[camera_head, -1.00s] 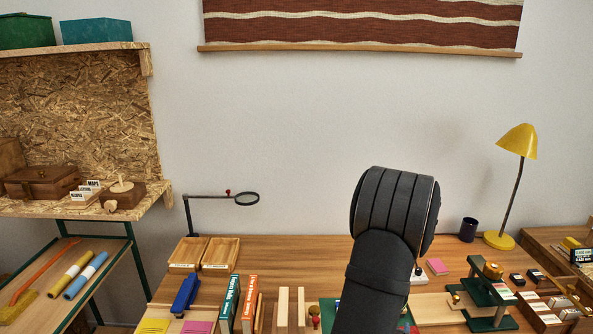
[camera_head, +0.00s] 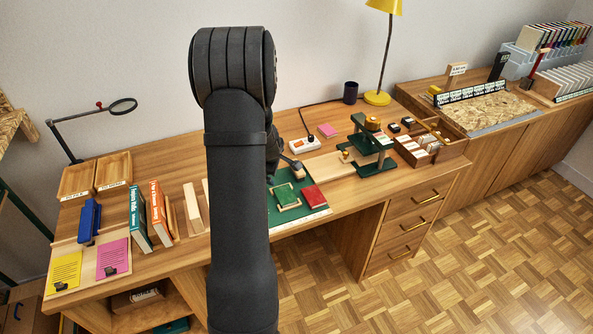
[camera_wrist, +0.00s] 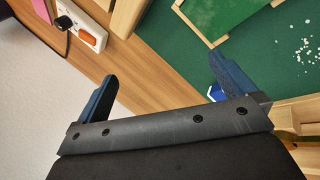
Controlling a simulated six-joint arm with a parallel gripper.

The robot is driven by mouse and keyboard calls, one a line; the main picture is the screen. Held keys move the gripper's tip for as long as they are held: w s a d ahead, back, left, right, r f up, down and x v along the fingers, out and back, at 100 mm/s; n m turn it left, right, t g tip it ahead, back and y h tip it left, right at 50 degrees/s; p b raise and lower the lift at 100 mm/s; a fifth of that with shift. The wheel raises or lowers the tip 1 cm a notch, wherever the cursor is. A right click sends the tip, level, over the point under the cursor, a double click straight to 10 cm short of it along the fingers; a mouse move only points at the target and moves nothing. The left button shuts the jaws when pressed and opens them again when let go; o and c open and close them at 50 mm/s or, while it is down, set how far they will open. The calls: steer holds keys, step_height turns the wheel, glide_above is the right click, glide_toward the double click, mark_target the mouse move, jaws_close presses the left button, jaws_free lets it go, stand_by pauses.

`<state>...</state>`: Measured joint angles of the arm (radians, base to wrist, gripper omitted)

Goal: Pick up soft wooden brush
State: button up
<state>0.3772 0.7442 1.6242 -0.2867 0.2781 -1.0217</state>
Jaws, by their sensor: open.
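I cannot make out the soft wooden brush for certain in either current view. My gripper (camera_wrist: 165,68) is open in the wrist view, with nothing between its two blue-grey fingers. A small blue thing (camera_wrist: 214,92) is partly hidden by the right finger. In the head view my arm hides the left part of the mat.
White specks (camera_wrist: 306,50) lie on the mat near a wooden frame (camera_wrist: 204,28). A white power strip (camera_head: 304,144) lies behind the mat. A green press (camera_head: 372,145) stands to the right. Upright books (camera_head: 140,216) stand left of my arm.

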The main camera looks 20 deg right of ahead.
step_height(320, 180, up, 10)
steer(key=w+d+n+g+h, duration=0.1)
steer(key=w+d+n+g, duration=0.1)
steer(key=n+g, duration=0.45)
steer(key=shift+n+t, duration=0.55)
steer(key=shift+t, duration=0.2)
steer(key=x, duration=1.2)
steer(key=shift+s+f, duration=0.1)
steer(key=shift+s, duration=0.05)
steer(key=x, duration=0.5)
steer(key=shift+w+d, duration=0.2)
steer(key=shift+d, duration=0.15)
steer(key=shift+c, duration=0.4)
steer(key=c, duration=0.9)
steer(key=shift+o, duration=0.2)
